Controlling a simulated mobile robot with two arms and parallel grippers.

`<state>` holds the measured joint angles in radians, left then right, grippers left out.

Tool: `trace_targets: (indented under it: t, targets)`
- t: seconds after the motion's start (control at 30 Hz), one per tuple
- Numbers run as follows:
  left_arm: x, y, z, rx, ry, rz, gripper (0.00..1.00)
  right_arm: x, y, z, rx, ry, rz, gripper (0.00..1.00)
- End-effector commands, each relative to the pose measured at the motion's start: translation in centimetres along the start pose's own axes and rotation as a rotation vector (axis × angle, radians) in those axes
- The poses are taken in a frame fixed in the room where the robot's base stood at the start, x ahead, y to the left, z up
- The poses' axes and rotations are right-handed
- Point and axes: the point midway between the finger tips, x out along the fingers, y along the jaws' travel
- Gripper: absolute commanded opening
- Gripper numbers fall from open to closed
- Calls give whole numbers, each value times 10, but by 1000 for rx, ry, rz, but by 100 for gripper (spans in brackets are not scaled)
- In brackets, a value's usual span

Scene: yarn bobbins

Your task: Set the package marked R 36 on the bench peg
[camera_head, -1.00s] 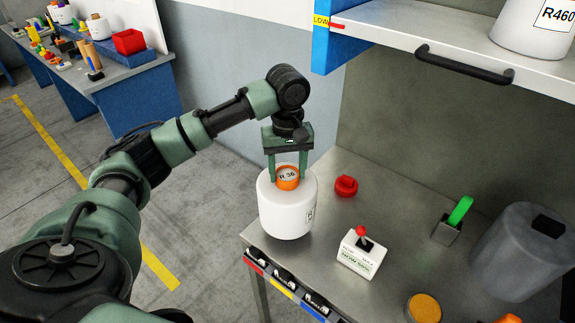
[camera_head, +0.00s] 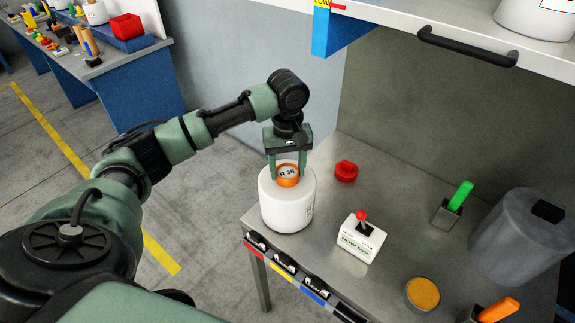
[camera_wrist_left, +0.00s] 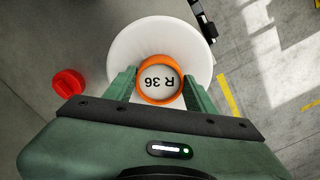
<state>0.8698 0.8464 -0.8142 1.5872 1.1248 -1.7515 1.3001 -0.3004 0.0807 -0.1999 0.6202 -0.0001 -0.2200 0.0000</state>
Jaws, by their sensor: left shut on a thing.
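The package marked R 36 (camera_head: 287,205) is a white cylinder with an orange ring around its marked top, at the left corner of the bench (camera_head: 395,205). My left gripper (camera_head: 288,177) is shut on the orange ring from above; the package hangs upright. It also shows in the left wrist view (camera_wrist_left: 160,45), the mark upside down between the fingers. I cannot tell whether its base touches the bench. A red round piece with a raised knob (camera_head: 346,171) stands on the bench, right of and behind the package; I cannot tell whether it is the peg. My right gripper is out of view.
A white box with a red-knobbed lever (camera_head: 358,240) stands right of the package. A shelf (camera_head: 400,22) overhangs the back. Floor lies left of the bench.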

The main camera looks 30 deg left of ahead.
Motion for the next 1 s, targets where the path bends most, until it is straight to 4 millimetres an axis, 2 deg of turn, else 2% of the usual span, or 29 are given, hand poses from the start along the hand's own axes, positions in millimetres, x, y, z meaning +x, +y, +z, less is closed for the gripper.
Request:
trace_targets:
  t: [0.87, 0.9, 0.97, 1.0]
  targets:
    - [3, 1, -1, 0, 3, 5, 0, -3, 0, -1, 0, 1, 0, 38]
    - [3, 1, -1, 0, 4, 5, 66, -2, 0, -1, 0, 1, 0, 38]
    - [3, 1, -1, 0, 3, 4, 80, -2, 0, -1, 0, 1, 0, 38]
    - [4, 1, -1, 0, 3, 4, 80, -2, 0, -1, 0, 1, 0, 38]
